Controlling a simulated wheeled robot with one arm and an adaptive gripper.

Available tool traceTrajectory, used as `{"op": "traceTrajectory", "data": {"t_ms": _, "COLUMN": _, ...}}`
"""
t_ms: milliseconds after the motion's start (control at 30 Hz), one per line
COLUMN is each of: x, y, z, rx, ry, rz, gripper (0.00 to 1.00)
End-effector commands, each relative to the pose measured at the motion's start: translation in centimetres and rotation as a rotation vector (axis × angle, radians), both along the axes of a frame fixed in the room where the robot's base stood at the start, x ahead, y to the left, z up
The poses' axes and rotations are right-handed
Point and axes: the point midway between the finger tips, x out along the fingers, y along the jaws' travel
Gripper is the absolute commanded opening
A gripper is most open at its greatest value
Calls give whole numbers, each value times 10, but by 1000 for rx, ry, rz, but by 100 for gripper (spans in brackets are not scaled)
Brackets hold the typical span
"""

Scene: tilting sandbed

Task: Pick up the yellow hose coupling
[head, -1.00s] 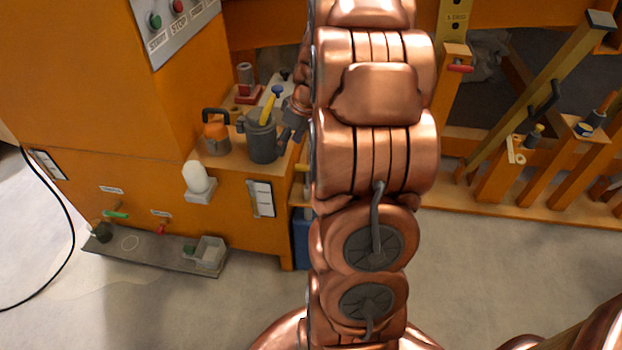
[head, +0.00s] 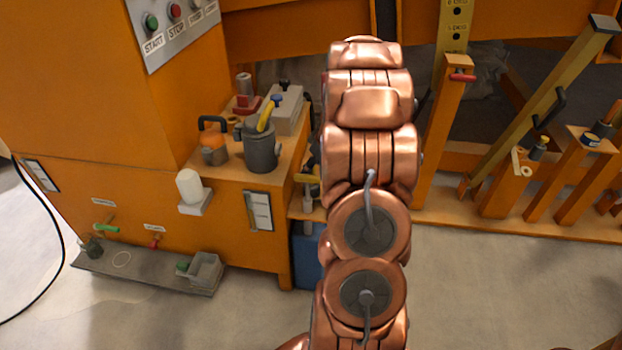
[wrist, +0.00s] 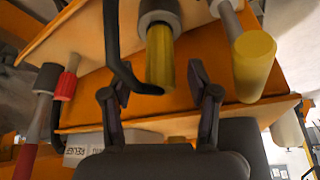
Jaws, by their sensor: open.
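A yellow cylinder with a grey collar, which looks like the yellow hose coupling (wrist: 160,58), shows in the upper middle of the wrist view. My gripper (wrist: 161,95) is open, its two dark fingers spread and empty. The yellow end lies between the fingers in the picture, apparently beyond them and not held. Contact cannot be judged. In the head view my copper arm hides the gripper.
A black bent handle (wrist: 122,55) is just left of the coupling, and a yellow-ended grey shaft (wrist: 254,68) is at right. A red-handled part (wrist: 66,86) is farther left. In the head view, a grey jug (head: 261,152) stands on the orange cabinet.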

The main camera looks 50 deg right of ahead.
Motion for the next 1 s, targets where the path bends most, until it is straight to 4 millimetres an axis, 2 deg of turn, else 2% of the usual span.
{"op": "traceTrajectory", "data": {"t_ms": 133, "x": 6, "y": 1, "z": -14, "rx": 2, "ry": 0, "rz": 1, "gripper": 60}}
{"op": "traceTrajectory", "data": {"t_ms": 433, "x": 7, "y": 1, "z": -17, "rx": 1, "ry": -1, "rz": -1, "gripper": 60}}
{"op": "traceTrajectory", "data": {"t_ms": 1000, "x": 7, "y": 1, "z": -17, "rx": 1, "ry": -1, "rz": -1, "gripper": 1}}
